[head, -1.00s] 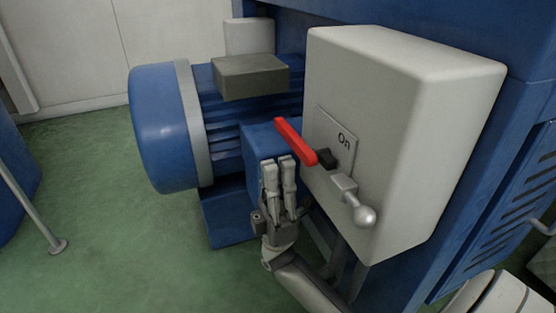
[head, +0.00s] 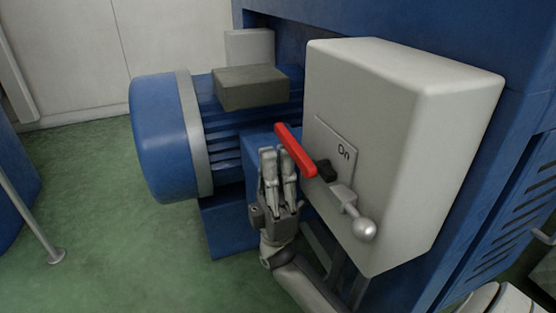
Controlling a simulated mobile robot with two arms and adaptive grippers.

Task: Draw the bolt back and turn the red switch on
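The red switch (head: 295,150) is a bar lever on a black hub, in front of a plate marked "On" (head: 343,151) on the grey box. It slants from upper left to lower right. Below the hub, the bolt (head: 364,230) shows as a silver rod with a ball knob, coming out of a small grey block. My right gripper (head: 278,153) points upward just left of the lever's lower half, fingers side by side with a narrow gap and nothing visible between them. Whether it touches the lever is unclear. My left gripper is out of view.
The grey box (head: 405,85) stands out from a blue machine body (head: 470,190). A blue motor (head: 160,135) with a dark grey terminal box (head: 250,87) is behind my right gripper. A metal post (head: 35,220) stands at far left. Green floor (head: 110,220) is clear at left.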

